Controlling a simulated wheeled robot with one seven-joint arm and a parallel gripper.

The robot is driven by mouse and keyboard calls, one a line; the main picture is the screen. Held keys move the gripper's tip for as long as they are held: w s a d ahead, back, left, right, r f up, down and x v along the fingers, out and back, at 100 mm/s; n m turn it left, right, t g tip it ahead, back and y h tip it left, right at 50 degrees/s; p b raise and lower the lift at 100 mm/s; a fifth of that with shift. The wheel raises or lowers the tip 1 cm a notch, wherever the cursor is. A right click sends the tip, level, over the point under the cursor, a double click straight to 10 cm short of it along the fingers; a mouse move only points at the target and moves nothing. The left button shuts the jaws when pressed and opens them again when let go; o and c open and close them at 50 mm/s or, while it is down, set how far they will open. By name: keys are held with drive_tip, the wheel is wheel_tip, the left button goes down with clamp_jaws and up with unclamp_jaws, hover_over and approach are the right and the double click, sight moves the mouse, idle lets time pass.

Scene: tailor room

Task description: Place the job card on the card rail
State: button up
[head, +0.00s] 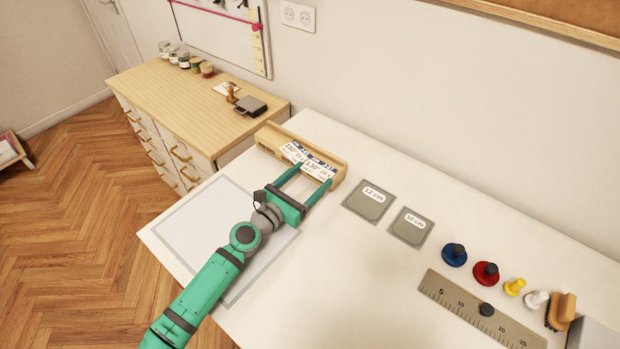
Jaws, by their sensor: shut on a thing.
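The card rail (268,136) is a pale wooden strip with a raised back, at the back left of the white table. White job cards printed with dark bands and large figures stand at the rail; one (293,152) reads about 150° and another (318,168) about 130°. My gripper (314,174) reaches to the rail's front from below. Its two green fingers are apart, shut on the 130° job card between their tips. The card overlaps the rail in this view; I cannot tell whether its lower edge touches the rail.
A pale grey-bordered mat (188,228) lies under my arm. Right of the rail are two grey labelled pads (371,201), (411,227), then coloured knobs (486,273), a ruler (478,310) and a brush (562,311). A wooden cabinet (190,95) stands behind left.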

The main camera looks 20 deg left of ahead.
drive_tip(key=shift+f, duration=0.1)
drive_tip(key=o, duration=0.7)
drive_tip(key=shift+o, duration=0.2)
drive_tip(key=shift+s+a, duration=0.1)
drive_tip(key=shift+s, duration=0.05)
drive_tip(key=v, duration=1.1)
drive_tip(key=shift+s+a, duration=0.1)
drive_tip(key=shift+s, duration=0.2)
